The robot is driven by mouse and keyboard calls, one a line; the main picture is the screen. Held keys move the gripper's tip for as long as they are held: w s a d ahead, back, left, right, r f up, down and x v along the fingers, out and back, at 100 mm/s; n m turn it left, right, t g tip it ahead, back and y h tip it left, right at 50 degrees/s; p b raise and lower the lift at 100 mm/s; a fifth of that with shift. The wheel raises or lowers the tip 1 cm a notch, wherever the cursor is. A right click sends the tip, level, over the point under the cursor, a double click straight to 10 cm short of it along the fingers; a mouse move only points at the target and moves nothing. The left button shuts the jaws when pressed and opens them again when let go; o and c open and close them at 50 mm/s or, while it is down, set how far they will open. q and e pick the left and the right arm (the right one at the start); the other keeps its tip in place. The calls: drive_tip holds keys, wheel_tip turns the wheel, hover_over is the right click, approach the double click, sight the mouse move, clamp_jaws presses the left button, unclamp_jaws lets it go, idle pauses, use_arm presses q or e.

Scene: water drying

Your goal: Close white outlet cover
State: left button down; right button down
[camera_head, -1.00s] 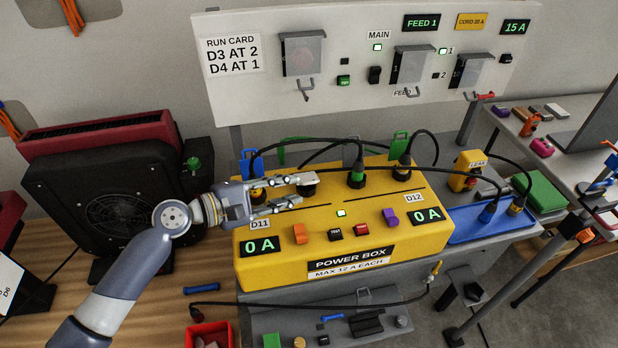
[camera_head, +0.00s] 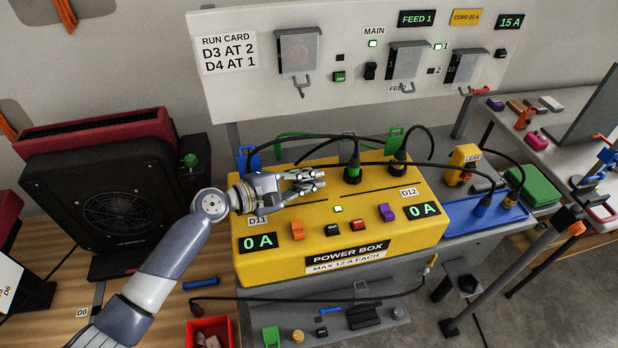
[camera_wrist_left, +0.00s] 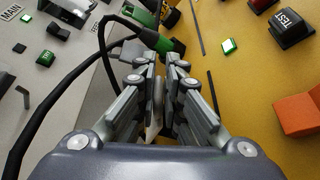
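My left gripper (camera_head: 318,180) is over the back left part of the yellow power box (camera_head: 340,275), above the D11 label. Its fingers are close together, with only a narrow gap at the tips in the left wrist view (camera_wrist_left: 162,62). A pale piece (camera_wrist_left: 155,118) shows low between the fingers there; I cannot tell whether it is the white outlet cover or whether it is gripped. No white cover is clearly visible in the head view; the hand hides that part of the box. My right gripper is not in view.
A green-banded black plug (camera_head: 352,165) stands in the box just right of my fingertips, with cables arching behind. A blue cover (camera_head: 247,160) and a green cover (camera_head: 395,138) stand upright. An orange switch (camera_head: 297,231) is in front of the hand. A black fan unit (camera_head: 110,205) is at left.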

use_arm(q)
drive_tip(key=shift+r, duration=0.15)
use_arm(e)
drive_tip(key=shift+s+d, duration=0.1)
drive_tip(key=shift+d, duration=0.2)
use_arm(q)
drive_tip(key=f+m+t+b, duration=0.1)
drive_tip(key=b, duration=0.2)
drive_tip(key=shift+s+f, duration=0.15)
drive_tip(key=shift+f, duration=0.05)
drive_tip(key=shift+s+f, duration=0.15)
drive_tip(key=shift+f, duration=0.05)
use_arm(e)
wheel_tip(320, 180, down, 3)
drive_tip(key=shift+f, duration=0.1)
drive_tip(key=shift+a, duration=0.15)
use_arm(q)
drive_tip(key=c, duration=1.8)
unclamp_jaws()
drive_tip(key=shift+f, duration=0.1)
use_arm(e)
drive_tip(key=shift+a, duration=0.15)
use_arm(q)
drive_tip(key=shift+s+a, duration=0.1)
drive_tip(key=shift+s, duration=0.05)
drive_tip(key=v, duration=1.1)
drive_tip(key=shift+s+a, duration=0.1)
drive_tip(key=shift+a, duration=0.25)
